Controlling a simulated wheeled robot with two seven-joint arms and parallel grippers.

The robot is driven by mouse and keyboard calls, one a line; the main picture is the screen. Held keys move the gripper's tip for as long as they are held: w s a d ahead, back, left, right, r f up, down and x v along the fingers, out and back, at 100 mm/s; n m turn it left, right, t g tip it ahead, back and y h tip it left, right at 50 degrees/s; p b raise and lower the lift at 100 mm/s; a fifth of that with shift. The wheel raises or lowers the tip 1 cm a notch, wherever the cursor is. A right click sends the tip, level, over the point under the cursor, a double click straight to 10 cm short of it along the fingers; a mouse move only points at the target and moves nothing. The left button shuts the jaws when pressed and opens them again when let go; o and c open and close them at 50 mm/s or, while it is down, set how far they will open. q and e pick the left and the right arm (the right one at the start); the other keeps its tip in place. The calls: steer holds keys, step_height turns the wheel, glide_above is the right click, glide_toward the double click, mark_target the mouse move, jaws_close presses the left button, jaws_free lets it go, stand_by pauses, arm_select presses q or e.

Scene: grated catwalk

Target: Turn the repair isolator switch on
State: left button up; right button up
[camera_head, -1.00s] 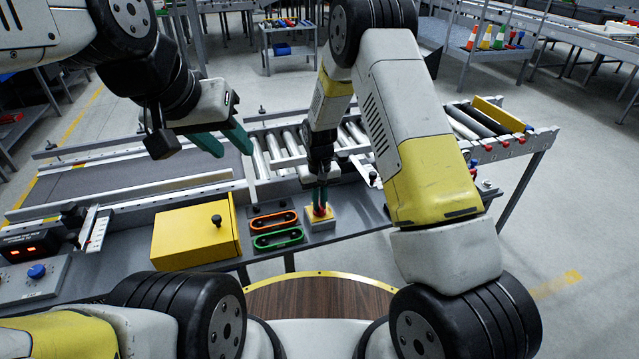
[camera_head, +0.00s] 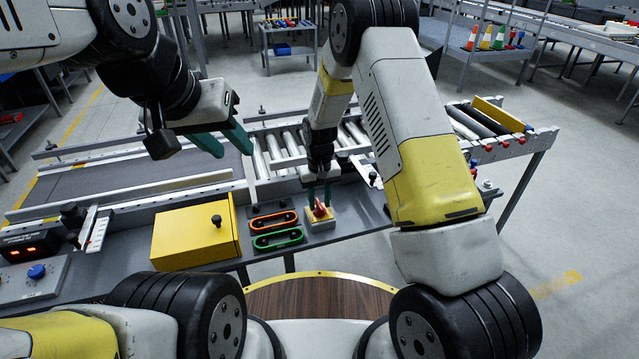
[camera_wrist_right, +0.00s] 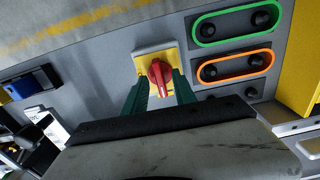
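The repair isolator switch is a red rotary knob (camera_head: 319,208) on a yellow plate, on a pale box (camera_head: 321,225) on the grey bench. The knob also shows in the right wrist view (camera_wrist_right: 160,74), its grip ridge running roughly up and down the picture. My right gripper (camera_head: 319,194) reaches down over the switch. Its green fingers (camera_wrist_right: 161,84) are open, one on each side of the knob, with small gaps showing. My left gripper (camera_head: 224,146) is open and empty above the conveyor, left of the switch.
Orange-ringed (camera_head: 273,222) and green-ringed (camera_head: 278,239) button panels sit just left of the switch. Beyond them is a yellow box (camera_head: 194,236) with a black knob. A roller conveyor (camera_head: 270,150) runs behind. A blue button panel (camera_head: 37,272) is at far left.

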step_height(320, 180, up, 7)
steer(key=shift+r, duration=0.15)
stand_by(0.4)
steer(key=shift+d+r, duration=0.1)
steer(key=shift+r, duration=0.2)
step_height(320, 180, up, 13)
steer(key=m+t+y, duration=0.1)
glide_above(319, 204)
steer(key=s+d, duration=0.3)
steer(key=d, duration=0.2)
steer(key=s+d+r+t+y, duration=0.15)
steer(key=s+d+r, duration=0.25)
steer(key=s+r, duration=0.4)
steer(key=s+d+r+m+t, duration=0.1)
steer(key=s+d+r+t, duration=0.1)
steer(key=s, duration=0.5)
steer(key=s+d+r+t, duration=0.1)
steer(key=s+d+r, duration=0.2)
steer(key=s+r, duration=0.2)
steer(key=shift+s+d+r+m+t, duration=0.2)
steer(key=shift+s+m+t, duration=0.2)
steer(key=shift+s, duration=1.25)
